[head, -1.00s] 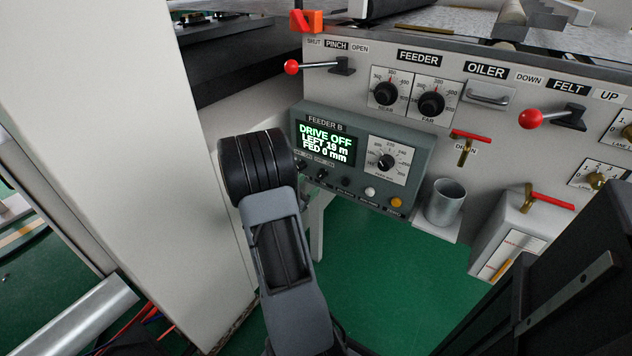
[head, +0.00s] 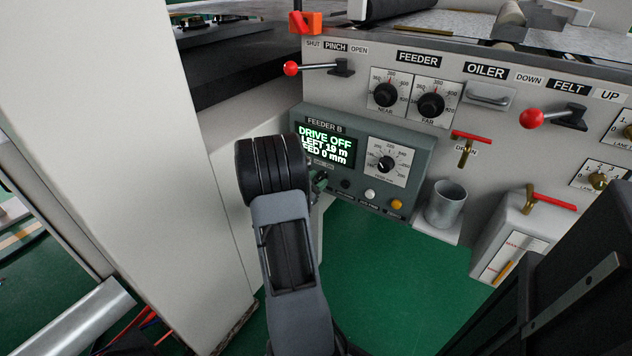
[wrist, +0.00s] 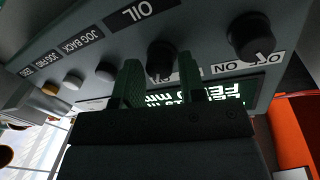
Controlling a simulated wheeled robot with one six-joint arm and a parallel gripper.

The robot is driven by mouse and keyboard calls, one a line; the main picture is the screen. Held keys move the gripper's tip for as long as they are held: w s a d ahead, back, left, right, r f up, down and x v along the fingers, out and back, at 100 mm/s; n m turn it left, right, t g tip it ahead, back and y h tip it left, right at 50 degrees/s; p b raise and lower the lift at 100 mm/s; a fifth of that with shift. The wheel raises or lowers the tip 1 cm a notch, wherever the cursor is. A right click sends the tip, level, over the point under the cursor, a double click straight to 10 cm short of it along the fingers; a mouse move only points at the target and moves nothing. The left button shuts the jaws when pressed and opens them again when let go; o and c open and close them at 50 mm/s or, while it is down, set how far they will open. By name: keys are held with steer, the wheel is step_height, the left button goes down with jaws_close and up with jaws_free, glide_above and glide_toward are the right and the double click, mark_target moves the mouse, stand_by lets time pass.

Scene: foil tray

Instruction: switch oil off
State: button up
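In the wrist view, the panel appears upside down. The oil switch (wrist: 160,55) is a black rotary knob by the OIL label (wrist: 130,14); its pointer direction is not clear. My gripper (wrist: 158,65) is open, with its two green fingers on either side of the knob's lower part in the picture. I cannot tell whether they touch it. In the head view my gripper (head: 319,182) is at the lower left of the feeder B panel (head: 415,150), and my wrist hides part of that corner. The panel's screen (head: 325,146) reads DRIVE OFF, LEFT 19 m.
A second black knob (wrist: 250,35) with OFF and ON marks sits right of the oil switch in the wrist view. Jog and zero buttons (wrist: 73,80) are to the left. A grey cup (head: 445,204) and red-handled valves (head: 470,137) stand right of the panel.

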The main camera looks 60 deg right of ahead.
steer(key=c, duration=0.5)
steer(key=shift+c, duration=0.2)
steer(key=n+p, duration=0.3)
steer(key=n, duration=0.3)
steer(key=shift+h, duration=0.4)
steer(key=n+p, duration=0.1)
steer(key=n, duration=0.2)
steer(key=n+t+p, duration=0.1)
steer(key=n, duration=0.2)
steer(key=shift+s+f+h+p, duration=0.1)
steer(key=shift+f+h+p, duration=0.05)
steer(key=shift+h+p, duration=0.25)
steer(key=shift+n, duration=0.4)
steer(key=o, duration=0.9)
